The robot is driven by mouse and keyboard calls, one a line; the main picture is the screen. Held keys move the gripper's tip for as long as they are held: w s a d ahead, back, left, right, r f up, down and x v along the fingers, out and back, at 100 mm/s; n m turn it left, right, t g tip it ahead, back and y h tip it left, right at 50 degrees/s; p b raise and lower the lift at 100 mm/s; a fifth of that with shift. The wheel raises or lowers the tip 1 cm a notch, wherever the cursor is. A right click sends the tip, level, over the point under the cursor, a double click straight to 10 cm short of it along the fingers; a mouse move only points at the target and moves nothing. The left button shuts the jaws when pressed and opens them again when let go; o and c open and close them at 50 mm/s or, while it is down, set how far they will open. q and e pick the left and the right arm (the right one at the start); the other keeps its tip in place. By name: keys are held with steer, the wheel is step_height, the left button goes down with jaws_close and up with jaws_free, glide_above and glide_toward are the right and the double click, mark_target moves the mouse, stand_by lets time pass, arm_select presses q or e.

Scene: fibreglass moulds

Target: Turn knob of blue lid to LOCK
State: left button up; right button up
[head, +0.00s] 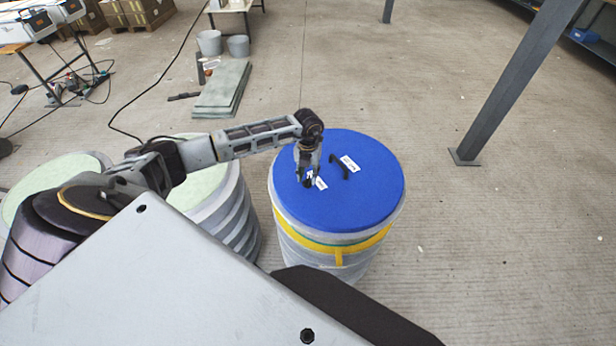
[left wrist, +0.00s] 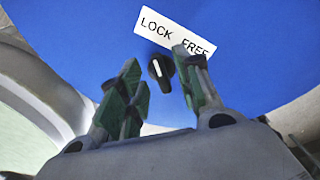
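The blue lid (head: 370,195) sits on a round grey drum. On it is a black knob (left wrist: 160,72) beside a white label (left wrist: 172,35) reading LOCK and FREE. The knob's white mark is on its upper-left part in the left wrist view and leans towards the LOCK end. My left gripper (head: 309,182) points down at the lid's left part. In the left wrist view its fingers (left wrist: 163,78) are apart, with the knob between their tips and a visible gap on both sides. In the head view the gripper hides the knob. My right gripper is not in view.
A black handle (head: 338,166) and a second white label (head: 350,163) are on the lid. A yellow band (head: 338,250) circles the drum. Another drum (head: 235,215) stands to its left. A grey post (head: 515,85) rises at the right. Floor right of the drum is clear.

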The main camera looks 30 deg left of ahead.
mark_target(308, 178)
arm_select(q)
step_height(308, 178, up, 10)
stand_by(0.6)
stand_by(0.4)
